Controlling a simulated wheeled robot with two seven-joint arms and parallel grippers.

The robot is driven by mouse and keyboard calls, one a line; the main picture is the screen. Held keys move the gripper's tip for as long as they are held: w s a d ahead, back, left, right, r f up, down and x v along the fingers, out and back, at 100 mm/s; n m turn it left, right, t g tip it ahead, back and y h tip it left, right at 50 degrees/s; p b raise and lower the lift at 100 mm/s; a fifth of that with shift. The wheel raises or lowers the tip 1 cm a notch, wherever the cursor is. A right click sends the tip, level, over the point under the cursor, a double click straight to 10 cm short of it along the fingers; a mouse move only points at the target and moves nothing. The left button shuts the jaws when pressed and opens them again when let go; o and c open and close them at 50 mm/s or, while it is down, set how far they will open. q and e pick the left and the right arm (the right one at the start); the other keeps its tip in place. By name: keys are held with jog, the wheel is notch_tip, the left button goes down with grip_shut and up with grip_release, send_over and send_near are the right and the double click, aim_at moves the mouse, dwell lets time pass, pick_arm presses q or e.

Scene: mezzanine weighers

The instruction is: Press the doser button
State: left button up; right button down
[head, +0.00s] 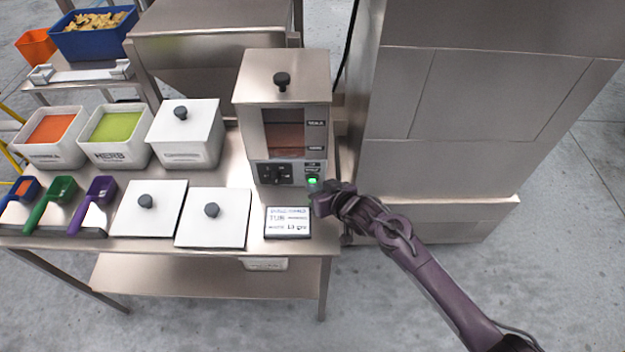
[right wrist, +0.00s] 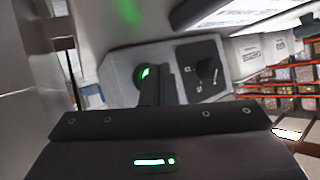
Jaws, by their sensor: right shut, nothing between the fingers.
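The doser (head: 283,110) is a steel box with a black-knobbed lid and a window onto brown contents. It stands at the right end of the steel table. Its lower front has a dark dial panel (head: 278,173) and a button glowing green (head: 312,181). My right gripper (head: 318,203) is shut and empty, with its tips right at the button. In the right wrist view the shut fingers (right wrist: 150,88) reach to the green-lit button (right wrist: 146,71), partly covering it; I cannot tell whether they touch. The dial (right wrist: 207,69) is beside it. My left gripper is not in view.
A display card (head: 288,222) lies in front of the doser. White lids (head: 212,232) with knobs, coloured scoops (head: 60,192) and ingredient bins (head: 118,135) fill the table to the left. A tall steel cabinet (head: 440,140) stands close on the right.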

dwell(0.6)
jog(key=shift+w, duration=0.4)
jog(key=shift+r, duration=0.1)
jog(key=shift+s+p, duration=0.25)
jog(key=shift+p, duration=0.05)
jog(key=shift+s, duration=0.15)
